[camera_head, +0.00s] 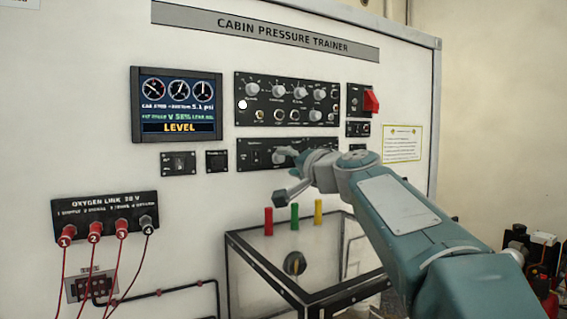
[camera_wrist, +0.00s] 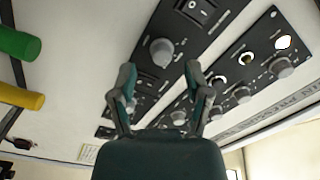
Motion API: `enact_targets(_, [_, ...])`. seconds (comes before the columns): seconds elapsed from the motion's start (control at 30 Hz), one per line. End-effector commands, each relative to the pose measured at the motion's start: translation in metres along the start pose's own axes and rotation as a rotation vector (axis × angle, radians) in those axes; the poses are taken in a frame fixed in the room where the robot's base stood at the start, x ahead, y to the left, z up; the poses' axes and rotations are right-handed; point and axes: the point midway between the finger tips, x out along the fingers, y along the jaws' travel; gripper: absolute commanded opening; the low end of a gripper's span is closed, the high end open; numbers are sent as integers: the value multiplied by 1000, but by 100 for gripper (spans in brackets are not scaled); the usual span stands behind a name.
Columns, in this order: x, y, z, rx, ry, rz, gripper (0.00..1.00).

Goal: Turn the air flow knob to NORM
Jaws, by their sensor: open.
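A grey knob (camera_wrist: 161,51) sits on a narrow black panel in the wrist view, ahead of my fingertips and centred between them. A black rocker switch (camera_wrist: 196,10) is above it. Its label is too small to read, so I cannot confirm that it is the air flow knob or read its setting. In the head view that panel (camera_head: 253,143) is below the larger knob panel, partly hidden by my arm. My gripper (camera_wrist: 161,76) is open and empty, with a finger on either side of the knob's line. In the head view my gripper (camera_head: 288,173) is at the panel's front.
A larger panel (camera_head: 243,119) with several knobs is just above, close to one finger. A red switch guard (camera_head: 371,101) is to its right. Red, green (camera_head: 294,216) and yellow posts stand on a glass box (camera_head: 265,250) below. A screen (camera_head: 178,101) is at left.

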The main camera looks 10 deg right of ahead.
Motion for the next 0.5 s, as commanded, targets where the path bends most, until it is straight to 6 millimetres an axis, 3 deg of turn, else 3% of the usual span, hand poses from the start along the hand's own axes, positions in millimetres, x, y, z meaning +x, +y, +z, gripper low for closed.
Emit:
enact_targets(0.3, [-66,1,0,-1,4,2,63])
enact_targets(0.5, [-89,2,0,-1,1,2,63])
